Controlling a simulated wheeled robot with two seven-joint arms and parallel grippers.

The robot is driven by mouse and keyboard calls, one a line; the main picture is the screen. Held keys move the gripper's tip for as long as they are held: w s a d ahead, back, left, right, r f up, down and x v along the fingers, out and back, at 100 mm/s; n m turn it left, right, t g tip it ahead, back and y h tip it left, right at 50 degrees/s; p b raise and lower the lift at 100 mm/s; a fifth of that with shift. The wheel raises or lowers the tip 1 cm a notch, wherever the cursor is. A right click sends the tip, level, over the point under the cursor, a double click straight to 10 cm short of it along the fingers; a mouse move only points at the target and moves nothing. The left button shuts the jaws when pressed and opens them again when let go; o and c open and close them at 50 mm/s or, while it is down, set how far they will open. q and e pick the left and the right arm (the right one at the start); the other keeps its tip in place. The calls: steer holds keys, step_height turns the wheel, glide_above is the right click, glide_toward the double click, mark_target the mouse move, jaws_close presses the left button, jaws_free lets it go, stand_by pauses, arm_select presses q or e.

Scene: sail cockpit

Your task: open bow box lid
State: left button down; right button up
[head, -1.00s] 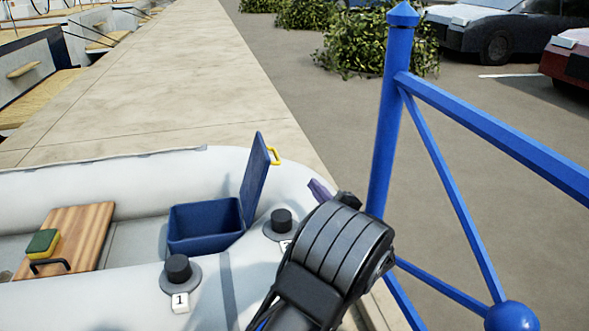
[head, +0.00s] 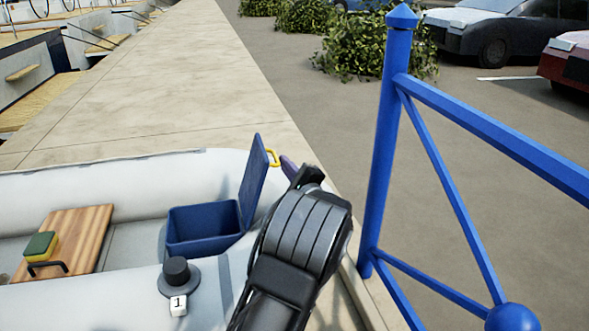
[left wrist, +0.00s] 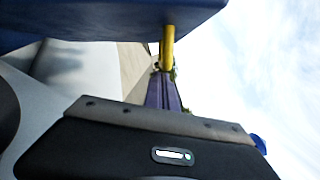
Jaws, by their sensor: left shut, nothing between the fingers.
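The blue bow box (head: 203,229) sits in the bow of the grey inflatable boat. Its lid (head: 254,182) stands up, tilted slightly outward at the right side, so the box is open. A yellow handle (head: 274,158) sticks out from the lid's upper outer face. My left gripper (head: 288,166), with purple fingers, is shut and empty just to the right of the handle. In the left wrist view the lid (left wrist: 90,20) fills the top, and the handle (left wrist: 168,48) is close to the fingertips (left wrist: 164,78). I cannot tell whether they touch. My right gripper is not in view.
A black valve cap (head: 177,271) marked 1 is on the tube in front of the box. A wooden board (head: 80,225) with a sponge (head: 41,245) lies at left. A blue railing post (head: 385,150) stands to the right of my arm. The quay (head: 130,100) behind is clear.

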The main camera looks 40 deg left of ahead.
mark_target(277, 160)
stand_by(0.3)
arm_select(q)
steer(key=s+a+r+n+b, duration=0.2)
steer(key=s, duration=0.1)
steer(key=s+a+r+n+g+b, duration=0.1)
steer(key=n, duration=0.1)
steer(key=shift+s+a+r+h, duration=0.1)
steer(key=shift+s+a+h, duration=0.2)
steer(key=shift+s+a, duration=0.1)
steer(key=shift+s+a+r+n, duration=0.25)
steer(key=shift+s+r+n, duration=0.05)
steer(key=shift+n, duration=0.1)
steer(key=w+d, duration=0.2)
steer(key=w+d+b, duration=0.1)
steer(key=shift+f, duration=0.25)
steer(key=v, duration=0.9)
steer(key=shift+d+p, duration=0.2)
steer(key=shift+p, duration=0.1)
